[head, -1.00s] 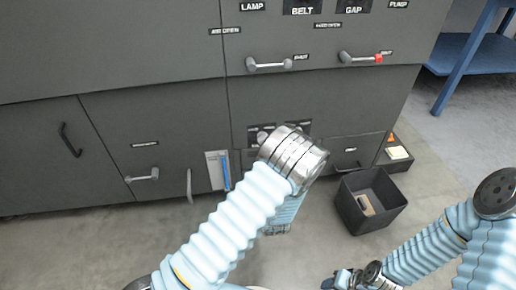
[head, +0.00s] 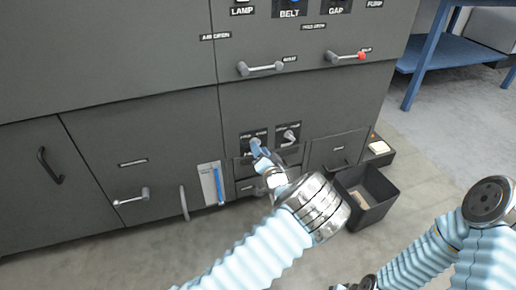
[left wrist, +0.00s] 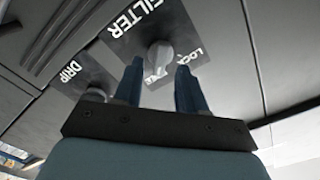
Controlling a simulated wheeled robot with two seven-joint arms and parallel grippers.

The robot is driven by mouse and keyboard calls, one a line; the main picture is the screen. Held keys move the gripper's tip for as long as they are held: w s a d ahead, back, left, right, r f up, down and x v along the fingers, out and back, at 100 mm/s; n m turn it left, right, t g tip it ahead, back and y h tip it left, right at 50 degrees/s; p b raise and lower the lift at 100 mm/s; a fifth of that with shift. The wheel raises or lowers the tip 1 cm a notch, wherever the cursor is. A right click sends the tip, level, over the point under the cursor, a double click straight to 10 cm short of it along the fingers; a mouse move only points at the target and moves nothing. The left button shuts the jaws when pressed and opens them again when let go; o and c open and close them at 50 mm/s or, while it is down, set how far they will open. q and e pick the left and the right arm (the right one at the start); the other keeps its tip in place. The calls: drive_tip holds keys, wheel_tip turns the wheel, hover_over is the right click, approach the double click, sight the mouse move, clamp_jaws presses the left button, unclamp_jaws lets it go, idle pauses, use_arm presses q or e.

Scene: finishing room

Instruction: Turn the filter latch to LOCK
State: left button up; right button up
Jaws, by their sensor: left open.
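The filter latch is a grey knob (left wrist: 159,56) on a dark plate marked FILTER, upside down in the left wrist view. A LOCK label and a second, unreadable label sit close to it; I cannot tell which way the knob points. In the head view its plate (head: 246,138) is the left of two on the machine's lower front. My left gripper (head: 260,152) is open in front of it. In the left wrist view its fingers (left wrist: 158,80) stand apart, with the knob seen between and beyond the tips. My right gripper (head: 350,287) is mostly cut off at the bottom edge.
The DRIP knob (left wrist: 96,95) is close beside the filter plate; it also shows in the head view (head: 289,134). A dark open bin (head: 378,205) stands on the floor at right. A blue table (head: 450,53) is at upper right. Bar handles (head: 262,68) stick out above.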

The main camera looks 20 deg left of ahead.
use_arm(q)
drive_tip(key=x, duration=0.2)
drive_tip(key=shift+w+a, duration=0.15)
drive_tip(key=shift+w, duration=0.1)
drive_tip(key=c, duration=0.7)
